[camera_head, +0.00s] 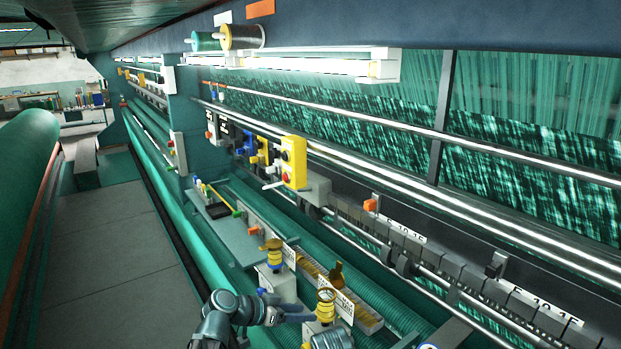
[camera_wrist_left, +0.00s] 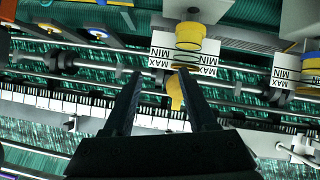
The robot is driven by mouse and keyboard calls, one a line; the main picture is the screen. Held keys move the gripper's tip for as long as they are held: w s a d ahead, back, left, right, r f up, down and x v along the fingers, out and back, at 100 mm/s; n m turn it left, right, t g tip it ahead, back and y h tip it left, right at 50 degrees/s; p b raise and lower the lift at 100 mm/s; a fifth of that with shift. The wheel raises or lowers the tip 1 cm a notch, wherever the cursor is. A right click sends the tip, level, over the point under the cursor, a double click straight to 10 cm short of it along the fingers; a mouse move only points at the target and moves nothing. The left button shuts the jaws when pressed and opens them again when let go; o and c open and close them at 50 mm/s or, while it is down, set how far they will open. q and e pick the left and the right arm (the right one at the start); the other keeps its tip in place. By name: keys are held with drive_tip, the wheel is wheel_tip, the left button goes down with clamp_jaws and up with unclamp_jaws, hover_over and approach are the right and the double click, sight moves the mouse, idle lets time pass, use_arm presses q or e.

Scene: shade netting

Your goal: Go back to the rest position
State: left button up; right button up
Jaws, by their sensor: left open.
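My left gripper (camera_head: 298,312) is at the bottom middle of the head view, beside the yellow-topped units on the machine. In the left wrist view its two dark fingers (camera_wrist_left: 160,78) stand apart with nothing clamped between them. A golden rounded part (camera_wrist_left: 175,92) shows between the fingers, beyond them; whether it touches a finger I cannot tell. A yellow cylinder (camera_wrist_left: 189,40) with MAX/MIN plates is above it in that view. My right gripper does not show.
Yellow ringed spring units (camera_head: 273,255) and (camera_head: 326,304) stand close to the gripper. A yellow control box (camera_head: 293,162) and steel rails (camera_head: 440,215) run behind. A green roll (camera_head: 25,170) lies at left. The grey walkway (camera_head: 110,255) is clear.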

use_arm(q)
drive_tip(key=s+a+f+n+g+y, duration=0.5)
drive_tip(key=s+a+f+n+y, duration=0.5)
drive_tip(key=s+a, duration=0.35)
drive_tip(key=s+d+f+m+y+b, duration=0.1)
drive_tip(key=s+d+f+m+b, duration=0.1)
drive_tip(key=d+f+b, duration=0.3)
drive_tip(key=s+d+f+m+g+b, duration=0.1)
drive_tip(key=d+f+b, duration=0.4)
drive_tip(key=f+b, duration=0.8)
drive_tip(key=s+f+m, duration=0.1)
drive_tip(key=s, duration=0.1)
drive_tip(key=shift+s+d+m+y, duration=0.25)
drive_tip(key=shift+s+m+y, duration=0.1)
drive_tip(key=shift+m+y, duration=0.05)
